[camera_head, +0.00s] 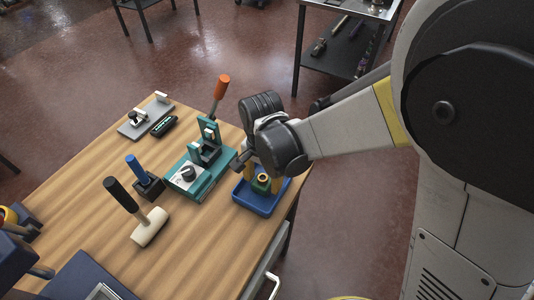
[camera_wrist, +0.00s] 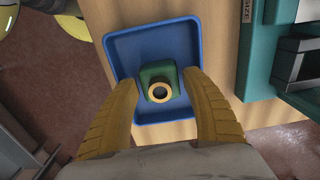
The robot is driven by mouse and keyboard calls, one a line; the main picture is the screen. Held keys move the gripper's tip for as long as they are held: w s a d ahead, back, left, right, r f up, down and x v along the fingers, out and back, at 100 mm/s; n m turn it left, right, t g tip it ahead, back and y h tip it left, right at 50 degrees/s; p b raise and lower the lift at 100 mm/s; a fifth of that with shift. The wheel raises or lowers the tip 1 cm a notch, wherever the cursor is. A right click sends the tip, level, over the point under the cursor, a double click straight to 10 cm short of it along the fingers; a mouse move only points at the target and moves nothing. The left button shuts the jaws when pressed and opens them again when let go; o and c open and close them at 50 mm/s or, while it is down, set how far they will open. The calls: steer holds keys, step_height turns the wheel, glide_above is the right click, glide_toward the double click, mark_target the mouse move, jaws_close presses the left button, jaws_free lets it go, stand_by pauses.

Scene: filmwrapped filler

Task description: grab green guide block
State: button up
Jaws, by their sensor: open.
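The green guide block (camera_wrist: 159,75) lies in a shallow blue tray (camera_wrist: 192,48) and has a pale yellow ring around a dark hole on its top. In the head view the block (camera_head: 262,182) sits in the blue tray (camera_head: 262,206) near the table's right edge. My gripper (camera_wrist: 166,92) is open in the wrist view, with one yellow ribbed finger on each side of the block's near part. I see gaps between the fingers and the block. In the head view my gripper is above the tray, partly hidden by my own wrist.
A teal press with an orange-tipped lever (camera_head: 221,88) stands directly left of the tray. A mallet (camera_head: 150,227), a blue-handled tool in a dark holder (camera_head: 148,182) and a grey plate with small parts (camera_head: 146,118) are further left. The wooden table's front middle is clear.

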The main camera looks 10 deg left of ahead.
steer(key=shift+f, duration=0.8)
steer(key=shift+r, duration=0.1)
steer(key=shift+c, duration=0.5)
steer(key=c, duration=1.1)
steer(key=shift+o, duration=0.2)
steer(key=shift+r, duration=0.1)
